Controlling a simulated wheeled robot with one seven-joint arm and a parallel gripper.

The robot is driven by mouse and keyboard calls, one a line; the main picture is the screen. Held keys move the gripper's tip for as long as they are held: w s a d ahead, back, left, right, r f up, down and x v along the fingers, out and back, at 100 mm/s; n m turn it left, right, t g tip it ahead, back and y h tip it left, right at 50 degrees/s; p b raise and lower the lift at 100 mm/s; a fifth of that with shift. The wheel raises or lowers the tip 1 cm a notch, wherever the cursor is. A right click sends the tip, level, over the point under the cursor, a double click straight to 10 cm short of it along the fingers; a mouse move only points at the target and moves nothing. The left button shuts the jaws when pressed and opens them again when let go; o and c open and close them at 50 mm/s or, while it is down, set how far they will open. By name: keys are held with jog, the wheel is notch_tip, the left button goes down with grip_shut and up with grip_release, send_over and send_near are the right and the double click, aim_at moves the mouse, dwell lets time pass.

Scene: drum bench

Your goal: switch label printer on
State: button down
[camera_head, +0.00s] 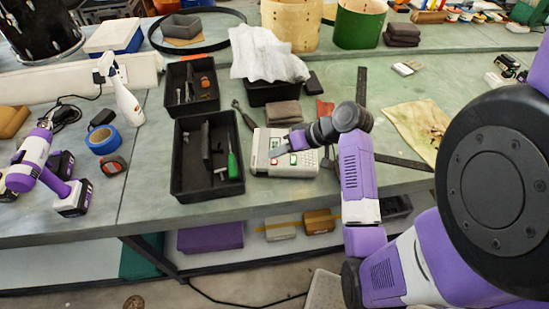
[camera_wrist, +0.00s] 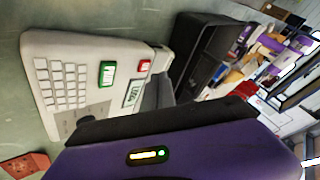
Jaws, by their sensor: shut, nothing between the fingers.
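The label printer (camera_head: 296,169) is an off-white box on the bench, just right of the black tray. In the wrist view the printer (camera_wrist: 90,45) shows a keypad, a green button (camera_wrist: 107,74), a red button (camera_wrist: 145,66) and a small pale display (camera_wrist: 132,93) with green marks too small to read. My gripper (camera_head: 279,152) reaches in from the right, over the printer's top. Its dark fingers (camera_wrist: 160,91) are shut and empty, close to the display and the buttons. I cannot tell whether they touch the printer.
A black tray (camera_head: 180,190) with a green-handled screwdriver (camera_head: 232,160) stands left of the printer. A steel rule (camera_head: 362,85) and a stained cloth (camera_head: 418,125) lie to the right.

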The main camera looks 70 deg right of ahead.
aim_at(277, 163)
notch_tip(277, 163, up, 5)
jog(key=p, duration=0.4)
jog(key=shift+f+p, duration=0.2)
jog(key=shift+p, duration=0.15)
jog(key=shift+r, duration=0.7)
